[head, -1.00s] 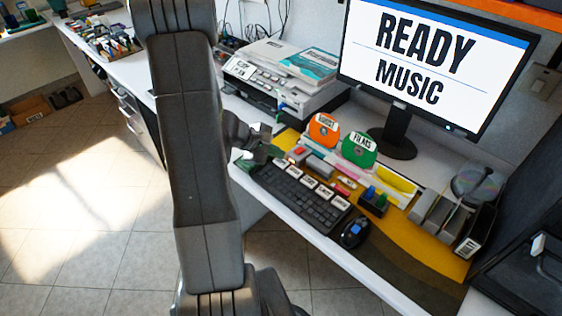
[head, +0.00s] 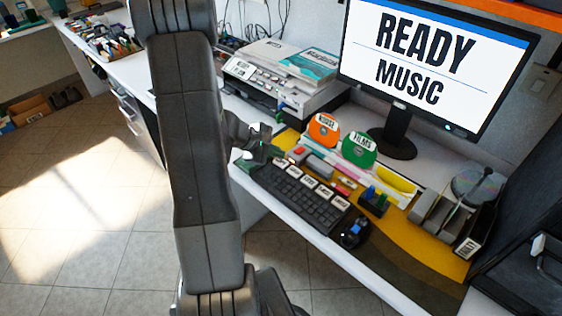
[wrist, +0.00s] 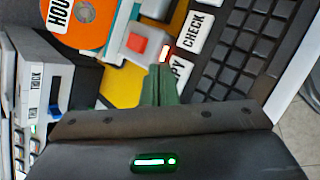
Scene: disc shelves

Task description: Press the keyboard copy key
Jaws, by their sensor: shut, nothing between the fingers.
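The black keyboard (head: 300,195) lies on the desk with a row of large white-labelled keys along its far edge. In the wrist view, the copy key (wrist: 181,73) shows only the end of its label, "PY", beside my fingers; the rest is hidden behind them. In the head view my gripper (head: 262,152) is at the keyboard's left end, partly behind my arm.
The monitor (head: 430,60) reads "READY MUSIC". A red button (wrist: 137,43) on a grey block is close to my fingertips. Orange (head: 323,131) and green (head: 360,149) discs stand behind the keyboard.

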